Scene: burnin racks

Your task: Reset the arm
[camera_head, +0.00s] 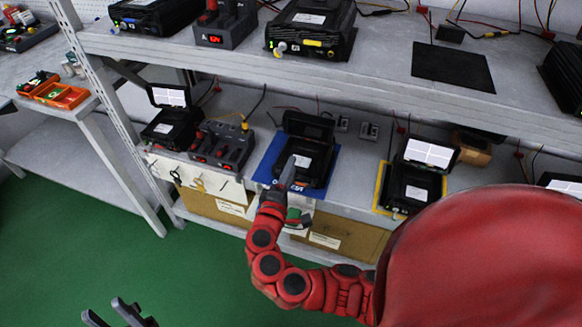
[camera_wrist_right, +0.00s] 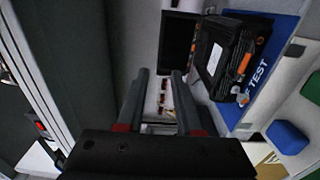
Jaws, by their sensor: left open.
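My right arm (camera_head: 268,265) is red and reaches up from the lower right to the middle shelf. My right gripper (camera_head: 287,172) is in front of the black case with a raised lid (camera_head: 315,150) on the blue mat (camera_head: 327,187). In the right wrist view its two fingers (camera_wrist_right: 160,85) stand apart with nothing held between them. The black case (camera_wrist_right: 232,55) lies to their right on the blue mat (camera_wrist_right: 262,88). My left gripper (camera_head: 110,314) is at the lower left edge, fingers apart and empty, over the green floor.
The shelf also holds an open case (camera_head: 172,130), a charger dock (camera_head: 222,147) and an open case (camera_head: 412,185) on a yellow mat. Cardboard boxes (camera_head: 345,235) sit below. The upper shelf (camera_head: 375,65) overhangs. The green floor (camera_head: 120,265) is clear at left.

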